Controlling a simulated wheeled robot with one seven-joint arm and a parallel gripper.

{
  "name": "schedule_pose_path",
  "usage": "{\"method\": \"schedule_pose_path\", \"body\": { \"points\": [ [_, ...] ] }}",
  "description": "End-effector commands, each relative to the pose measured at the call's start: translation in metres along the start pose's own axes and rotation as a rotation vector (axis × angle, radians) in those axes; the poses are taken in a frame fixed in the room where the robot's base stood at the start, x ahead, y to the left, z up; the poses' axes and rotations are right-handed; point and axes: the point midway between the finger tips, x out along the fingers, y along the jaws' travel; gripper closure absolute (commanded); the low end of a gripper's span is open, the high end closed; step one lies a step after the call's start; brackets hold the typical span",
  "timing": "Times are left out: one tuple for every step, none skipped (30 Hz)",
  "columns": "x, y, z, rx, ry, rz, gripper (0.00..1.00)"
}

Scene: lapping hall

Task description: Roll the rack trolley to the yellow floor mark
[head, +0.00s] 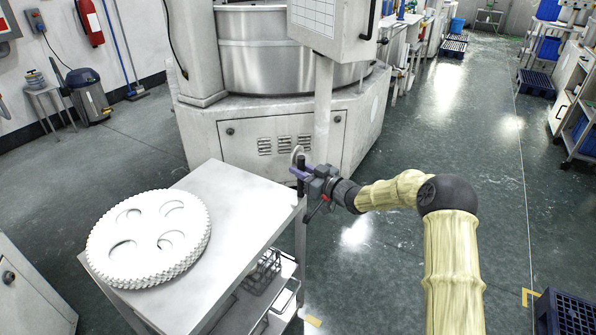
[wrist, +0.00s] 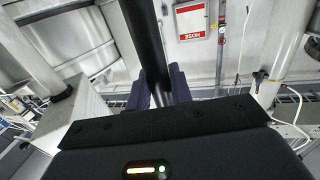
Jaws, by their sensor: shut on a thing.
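The rack trolley (head: 232,188) stands at the lower left in the head view. Its pale top carries a stack of white toothed discs, and wire racks sit on a lower shelf. My gripper (head: 301,172) reaches in from the right at the trolley's far right corner. Its purple fingers are shut on the trolley's black handle (head: 301,186). In the wrist view the dark handle bar (wrist: 143,38) runs down between the fingers (wrist: 160,88).
A large lapping machine (head: 270,125) stands just beyond the trolley. A grey cabinet (head: 30,290) is at the lower left. A dark blue crate (head: 565,312) lies beside the yellow corner. The floor aisle on the right is open, with benches along its sides.

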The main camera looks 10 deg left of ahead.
Motion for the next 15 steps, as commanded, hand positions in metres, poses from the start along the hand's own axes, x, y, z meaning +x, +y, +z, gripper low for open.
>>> {"method": "schedule_pose_path", "body": {
  "points": [
    [-0.0003,0.0036,-0.0028,-0.003,0.003,0.007,1.00],
    [-0.0004,0.0040,-0.0029,-0.003,0.003,0.008,1.00],
    [-0.0006,0.0044,-0.0031,-0.003,0.004,0.008,1.00],
    [-0.0006,0.0046,-0.0032,-0.003,0.004,0.009,1.00],
    [-0.0007,0.0049,-0.0033,-0.003,0.004,0.010,1.00],
    [-0.0008,0.0052,-0.0035,-0.004,0.004,0.010,1.00],
    [-0.0009,0.0054,-0.0037,-0.004,0.004,0.011,1.00],
    [-0.0009,0.0056,-0.0038,-0.004,0.004,0.011,1.00],
    [-0.0010,0.0059,-0.0040,-0.004,0.005,0.012,0.77],
    [-0.0010,0.0061,-0.0041,-0.004,0.005,0.012,0.71],
    [-0.0010,0.0060,-0.0041,-0.004,0.005,0.012,0.65],
    [-0.0010,0.0058,-0.0039,-0.004,0.005,0.012,0.59],
    [-0.0010,0.0055,-0.0037,-0.004,0.004,0.011,0.59],
    [-0.0009,0.0052,-0.0034,-0.003,0.004,0.011,0.59],
    [-0.0008,0.0047,-0.0031,-0.003,0.004,0.010,0.59]
  ]
}}
